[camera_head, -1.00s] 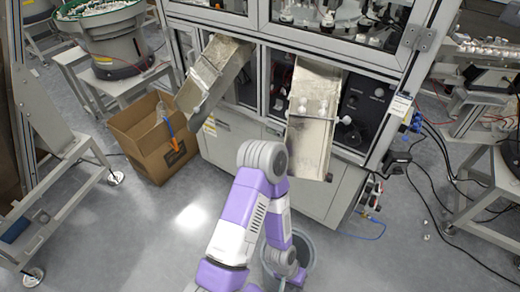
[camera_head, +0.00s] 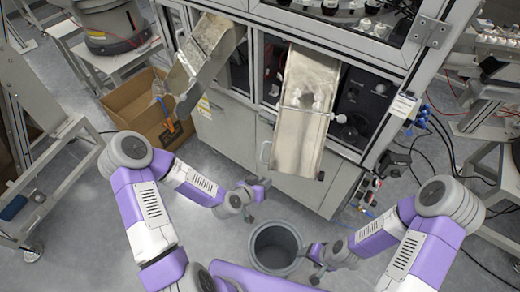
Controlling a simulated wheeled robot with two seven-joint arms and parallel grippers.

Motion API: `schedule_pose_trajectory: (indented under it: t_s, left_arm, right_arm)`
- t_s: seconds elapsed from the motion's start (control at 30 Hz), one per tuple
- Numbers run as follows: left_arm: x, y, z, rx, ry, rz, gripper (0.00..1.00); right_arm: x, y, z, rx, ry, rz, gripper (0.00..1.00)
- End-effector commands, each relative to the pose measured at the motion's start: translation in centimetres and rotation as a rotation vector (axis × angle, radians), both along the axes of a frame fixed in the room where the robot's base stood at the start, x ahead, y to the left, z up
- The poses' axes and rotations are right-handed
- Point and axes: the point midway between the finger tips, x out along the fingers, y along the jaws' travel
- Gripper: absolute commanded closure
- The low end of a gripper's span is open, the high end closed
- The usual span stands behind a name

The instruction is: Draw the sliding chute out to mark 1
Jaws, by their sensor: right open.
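A silvery metal chute (camera_head: 298,147) slopes down out of the right cabinet opening, with a few small white parts on it. A pale handle-like piece (camera_head: 265,152) shows at its lower left edge. A second metal chute (camera_head: 207,48) slopes out of the left opening. I cannot tell from the picture which one slides, and no mark can be read. My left gripper (camera_head: 259,192) is below and left of the right chute, apart from it; its fingers are too small to judge. My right gripper (camera_head: 316,264) is open, low beside the bucket, apart from both chutes.
A grey bucket (camera_head: 256,242) stands on the floor between my grippers. An open cardboard box (camera_head: 122,101) stands below the left chute. The cabinet (camera_head: 226,130) fills the back. Cables and a machine stand at right. The floor in front of the cabinet is partly free.

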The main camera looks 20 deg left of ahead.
Motion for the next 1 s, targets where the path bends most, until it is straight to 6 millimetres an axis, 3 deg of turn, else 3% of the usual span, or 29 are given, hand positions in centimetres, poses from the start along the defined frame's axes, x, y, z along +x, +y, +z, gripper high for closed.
schedule_pose_trajectory:
  t_s: [0.03, 0.1, 0.23, 0.7, 1.0]
  left_arm:
    - [1.3, 1.6, 1.9, 0.034, -0.081, 0.035, 0.79]
    - [2.6, 3.1, 3.9, 0.081, -0.166, 0.066, 0.79]
    - [3.9, 4.5, 5.7, 0.131, -0.244, 0.098, 0.79]
    - [9.7, 3.6, 3.4, 0.137, -0.255, 0.101, 0.79]
    - [10.7, 3.4, 3.1, 0.137, -0.253, 0.099, 0.79]
  right_arm:
    - [0.0, 0.0, 0.3, 0.000, 0.000, 0.000, 0.33]
    - [0.0, 0.0, 0.4, 0.000, -0.001, 0.000, 0.33]
    - [0.0, 0.0, 0.4, 0.000, -0.001, 0.000, 0.33]
    - [0.1, 0.0, -1.0, 0.000, -0.001, 0.001, 0.33]
    - [0.1, 0.0, -1.1, 0.000, -0.001, 0.001, 0.33]
